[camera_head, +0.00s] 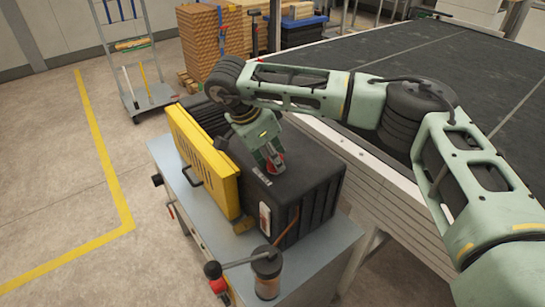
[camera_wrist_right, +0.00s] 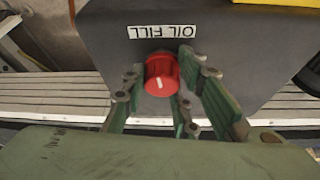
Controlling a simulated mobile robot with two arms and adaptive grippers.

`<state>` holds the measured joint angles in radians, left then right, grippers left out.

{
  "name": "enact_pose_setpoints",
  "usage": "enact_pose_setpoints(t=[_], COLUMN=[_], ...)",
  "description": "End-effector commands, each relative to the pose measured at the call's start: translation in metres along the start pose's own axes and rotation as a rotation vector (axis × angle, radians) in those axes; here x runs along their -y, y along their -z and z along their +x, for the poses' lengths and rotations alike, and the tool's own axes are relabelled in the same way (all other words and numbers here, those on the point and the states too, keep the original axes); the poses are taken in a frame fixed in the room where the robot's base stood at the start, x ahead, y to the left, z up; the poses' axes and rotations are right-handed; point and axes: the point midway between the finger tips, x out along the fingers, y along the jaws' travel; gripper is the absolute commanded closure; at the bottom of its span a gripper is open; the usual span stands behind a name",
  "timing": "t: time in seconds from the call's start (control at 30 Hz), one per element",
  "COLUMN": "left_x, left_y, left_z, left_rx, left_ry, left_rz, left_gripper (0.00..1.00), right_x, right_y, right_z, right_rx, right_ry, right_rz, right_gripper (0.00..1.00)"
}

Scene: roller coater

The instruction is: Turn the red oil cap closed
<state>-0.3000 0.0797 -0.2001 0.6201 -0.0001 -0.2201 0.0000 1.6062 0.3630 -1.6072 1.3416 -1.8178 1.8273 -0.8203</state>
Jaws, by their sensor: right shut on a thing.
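The red oil cap (camera_wrist_right: 161,74) sits on the dark machine housing (camera_wrist_right: 230,40), just below a white label reading OIL FILL (camera_wrist_right: 162,32). A white mark shows on the cap's face. My left gripper is in neither view.
A yellow panel (camera_head: 205,160) with a handle stands beside the black housing on a grey cabinet (camera_head: 185,205). A dark cylinder (camera_head: 267,272) with a lever stands at the front. A large dark table (camera_head: 400,60) lies to the right. Open floor is at the left.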

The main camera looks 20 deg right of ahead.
Motion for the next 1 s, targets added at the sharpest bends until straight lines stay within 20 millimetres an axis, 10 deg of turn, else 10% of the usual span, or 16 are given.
enact_pose_setpoints(t=[0.17,0.2,0.33,0.73,1.0], left_x=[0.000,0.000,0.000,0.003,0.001], left_y=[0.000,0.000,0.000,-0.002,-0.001], left_z=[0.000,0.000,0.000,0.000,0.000], left_rx=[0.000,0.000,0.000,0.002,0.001], left_ry=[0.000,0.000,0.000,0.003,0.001], left_rz=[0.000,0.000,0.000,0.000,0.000], left_gripper=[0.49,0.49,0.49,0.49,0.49], right_x=[-0.003,-0.003,-0.003,-0.001,0.000], right_y=[0.001,0.001,0.001,0.000,0.001], right_z=[0.003,0.003,0.003,-0.007,-0.058], right_rx=[-0.005,-0.005,-0.004,-0.001,-0.002], right_ry=[-0.013,-0.013,-0.011,-0.003,0.000], right_rz=[-0.002,-0.002,-0.001,0.000,0.001], right_gripper=[0.99,0.69,0.58,0.58,0.58])
